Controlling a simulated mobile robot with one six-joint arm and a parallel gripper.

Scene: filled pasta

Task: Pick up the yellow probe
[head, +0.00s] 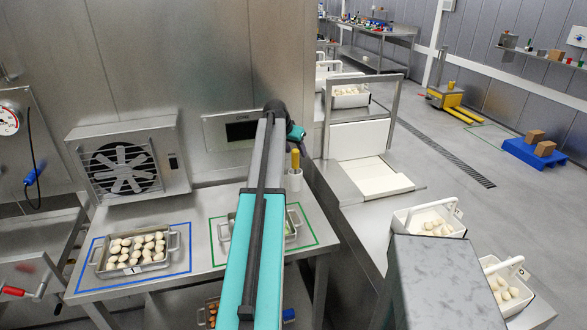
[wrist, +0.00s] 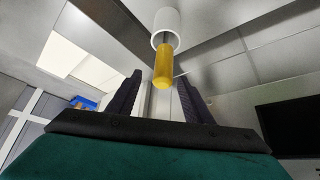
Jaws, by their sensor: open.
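The yellow probe (head: 295,159) stands upright in a white holder (head: 295,181) at the back of the steel bench, just right of my arm. In the wrist view the probe (wrist: 163,64) shows with its free end toward me, and its other end goes into the white cylindrical holder (wrist: 166,24). My gripper (wrist: 159,78) is open and empty, with one dark finger to each side of the probe in the picture. The probe appears to lie beyond or near the fingertips; I see no contact.
A tray of filled pasta (head: 136,250) sits inside a blue outline on the bench. Another tray (head: 225,231), partly hidden by my arm, sits in a green outline. A fan unit (head: 128,163) and a display panel (head: 241,130) are behind. A conveyor (head: 372,178) stands right.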

